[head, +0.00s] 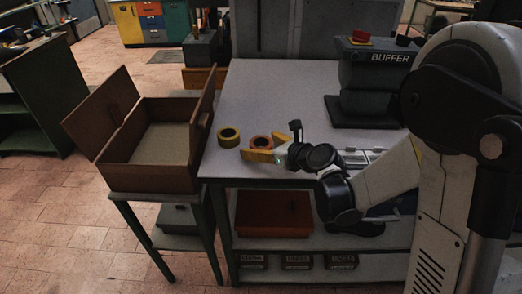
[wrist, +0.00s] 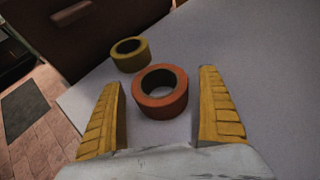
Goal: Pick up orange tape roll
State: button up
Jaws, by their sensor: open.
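The orange tape roll (head: 261,142) lies flat on the grey table, near its left front part. In the wrist view the orange tape roll (wrist: 160,91) is just ahead of my gripper and roughly centred between the fingers. My gripper (wrist: 163,105) is open, with one yellow finger on each side and nothing held. In the head view my gripper (head: 262,155) is low over the table in front of the roll and hides part of its near side. I cannot tell whether a finger touches the roll.
A yellow tape roll (head: 229,138) lies just left of the orange one; it also shows in the wrist view (wrist: 130,54). An open brown wooden box (head: 150,177) stands on a small stand left of the table (head: 268,90). A dark BUFFER machine (head: 372,83) stands at the back right.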

jog(key=shift+c, duration=0.3)
jog(key=c, duration=1.2)
jog(key=shift+r, duration=0.15)
